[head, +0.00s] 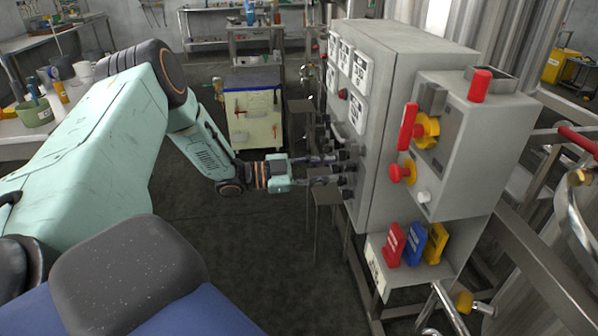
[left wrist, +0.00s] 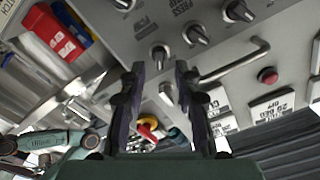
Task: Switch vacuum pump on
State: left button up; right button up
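A grey control cabinet (head: 385,100) stands right of centre in the head view. Its left face carries several black rotary knobs, seen edge-on there. In the left wrist view the panel (left wrist: 145,32) shows one knob (left wrist: 160,56) just beyond and between my fingertips, and other knobs (left wrist: 196,36) beside it. My left gripper (head: 345,166) is at the panel face, fingers apart; it also shows in the left wrist view (left wrist: 160,70). I cannot tell whether the fingers touch the knob. Which knob is the vacuum pump's is not legible. My right gripper is out of view.
A bar handle (left wrist: 235,62) and red button (left wrist: 267,76) sit near the knobs. A side box (head: 470,140) carries red and yellow switches, with coloured tags (head: 391,244) below. A bench (head: 20,140) stands at the left; the floor between is clear.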

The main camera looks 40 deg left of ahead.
pick_arm(q)
jog(key=v, duration=0.8)
jog(key=shift+a, duration=0.1)
dwell(0.3)
